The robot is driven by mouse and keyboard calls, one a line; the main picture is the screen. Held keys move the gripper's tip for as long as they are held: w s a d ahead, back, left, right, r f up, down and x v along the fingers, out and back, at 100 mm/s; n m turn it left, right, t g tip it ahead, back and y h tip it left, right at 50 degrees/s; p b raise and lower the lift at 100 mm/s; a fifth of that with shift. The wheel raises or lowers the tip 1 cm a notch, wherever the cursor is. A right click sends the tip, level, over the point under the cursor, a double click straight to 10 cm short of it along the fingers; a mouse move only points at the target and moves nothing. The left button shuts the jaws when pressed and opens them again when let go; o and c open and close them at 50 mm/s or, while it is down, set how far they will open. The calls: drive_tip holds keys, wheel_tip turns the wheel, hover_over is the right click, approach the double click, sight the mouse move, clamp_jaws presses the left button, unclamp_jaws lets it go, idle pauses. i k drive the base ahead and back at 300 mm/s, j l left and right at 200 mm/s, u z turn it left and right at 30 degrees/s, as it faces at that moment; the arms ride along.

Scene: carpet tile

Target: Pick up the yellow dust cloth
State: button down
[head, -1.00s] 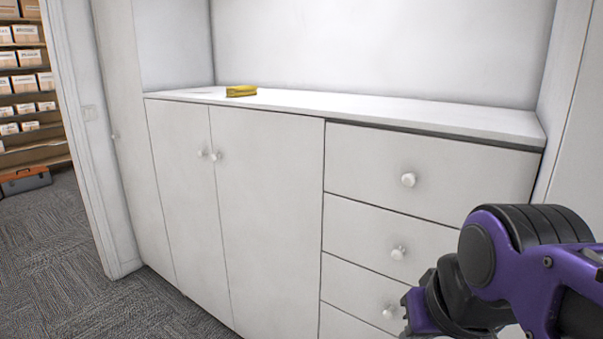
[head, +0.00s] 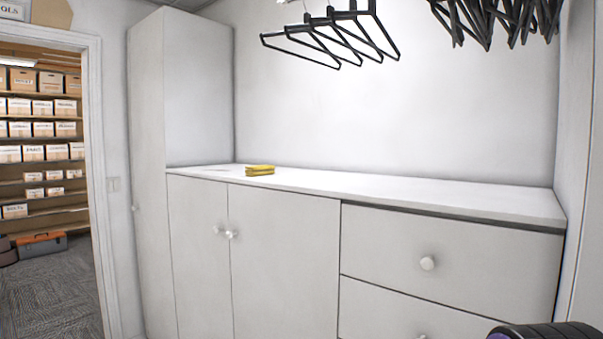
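The yellow dust cloth (head: 260,170) lies folded on the white counter top (head: 400,191), towards its left end and near the front edge. Nothing covers it. Part of my arm shows at the bottom right corner of the head view, well apart from the cloth. My gripper is out of the picture.
White cabinet doors and drawers (head: 427,263) with round knobs stand below the counter. A tall cabinet (head: 147,150) closes its left end. Black hangers (head: 330,35) hang above. A doorway at left opens onto shelves of boxes (head: 42,128) and a toolbox (head: 41,245).

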sight(255, 171)
drive_tip(key=i+j+z, duration=0.1)
drive_tip(key=i+j, duration=0.15)
drive_tip(key=i+j+z, duration=0.1)
drive_tip(key=i+j, duration=0.15)
drive_tip(key=j, duration=0.25)
drive_tip(key=i+j+z, duration=0.1)
drive_tip(key=i+j, duration=0.15)
drive_tip(key=j, duration=0.15)
drive_tip(key=i+j, duration=0.25)
drive_tip(key=j, duration=0.15)
drive_tip(key=i+j+z, duration=0.15)
drive_tip(key=j, duration=0.25)
drive_tip(key=i+j+z, duration=0.1)
drive_tip(key=i+j, duration=0.2)
drive_tip(key=j, duration=0.15)
drive_tip(key=i+j+z, duration=0.1)
drive_tip(key=j, duration=0.35)
drive_tip(key=i+j+z, duration=0.1)
drive_tip(key=i+j, duration=0.15)
drive_tip(key=j, duration=0.2)
